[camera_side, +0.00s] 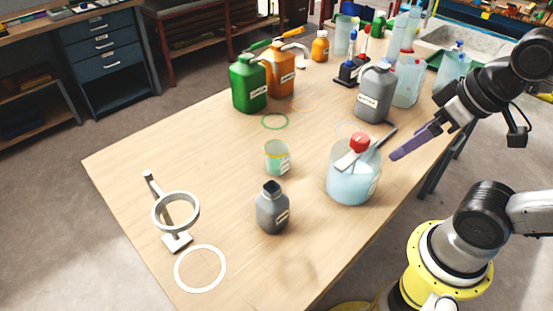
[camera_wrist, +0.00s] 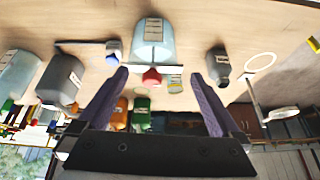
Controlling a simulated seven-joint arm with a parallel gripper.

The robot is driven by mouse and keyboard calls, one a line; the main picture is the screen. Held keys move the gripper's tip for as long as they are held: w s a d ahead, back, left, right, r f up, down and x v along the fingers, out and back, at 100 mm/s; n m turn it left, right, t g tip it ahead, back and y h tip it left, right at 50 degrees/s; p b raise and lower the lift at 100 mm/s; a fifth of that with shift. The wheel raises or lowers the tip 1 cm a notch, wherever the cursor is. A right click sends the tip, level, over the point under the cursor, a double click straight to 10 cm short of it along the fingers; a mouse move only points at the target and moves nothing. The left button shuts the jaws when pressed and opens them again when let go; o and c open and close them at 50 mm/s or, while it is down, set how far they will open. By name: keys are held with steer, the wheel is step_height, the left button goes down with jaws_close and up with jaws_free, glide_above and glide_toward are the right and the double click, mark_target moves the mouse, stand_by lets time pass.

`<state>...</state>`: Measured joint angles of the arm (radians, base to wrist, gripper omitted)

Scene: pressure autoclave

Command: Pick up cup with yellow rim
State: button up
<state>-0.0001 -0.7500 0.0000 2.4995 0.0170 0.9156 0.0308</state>
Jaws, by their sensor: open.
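The cup with the yellow rim (camera_side: 277,158) is small and clear, with a pale label. It stands upright on the table, left of the large clear container (camera_side: 352,182). In the wrist view the cup (camera_wrist: 173,85) is small, partly hidden behind the container's lid area, and lies between the finger lines. My gripper (camera_side: 408,146) is open and empty, with purple fingers. It is at the table's right side, above and right of the large container, well apart from the cup. The wrist view shows both fingers (camera_wrist: 158,80) spread wide.
The large container holds bluish liquid and has a red cap (camera_side: 359,141); it stands between my gripper and the cup. A grey bottle (camera_side: 272,210) is in front of the cup. A grey jug (camera_side: 374,95), green jug (camera_side: 248,86) and orange jug (camera_side: 281,74) stand behind. A ring stand (camera_side: 176,213) is at left.

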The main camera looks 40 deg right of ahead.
steer(key=w+a+r+m+g+y, duration=0.1)
steer(key=w+a+m+g+y, duration=0.2)
steer(key=w+a+m+y, duration=0.4)
steer(key=w+a+f+m+y, duration=0.1)
steer(key=w+m+y, duration=0.1)
steer(key=w+m, duration=0.3)
steer(key=w+d+f+m+t+y, duration=0.1)
steer(key=w+d+f+m, duration=0.2)
steer(key=w+f, duration=0.1)
steer(key=w+d+f+m+t+y, duration=0.1)
steer(key=w+d+f+m, duration=0.2)
steer(key=f, duration=0.3)
steer(key=w+d+f+m+t+y, duration=0.1)
steer(key=w+d+f+m, duration=0.3)
steer(key=f, duration=0.1)
steer(key=shift+w+d, duration=0.35)
steer(key=shift+w, duration=0.05)
glide_toward(267, 162)
steer(key=x, duration=0.3)
steer(key=f+x, duration=0.1)
steer(key=shift+w+f, duration=0.1)
steer(key=shift+w, duration=0.05)
steer(key=shift+r+x, duration=0.1)
steer(key=shift+x, duration=1.25)
steer(key=shift+r+x, duration=0.15)
steer(key=shift+x, duration=1.2)
steer(key=shift+w, duration=0.1)
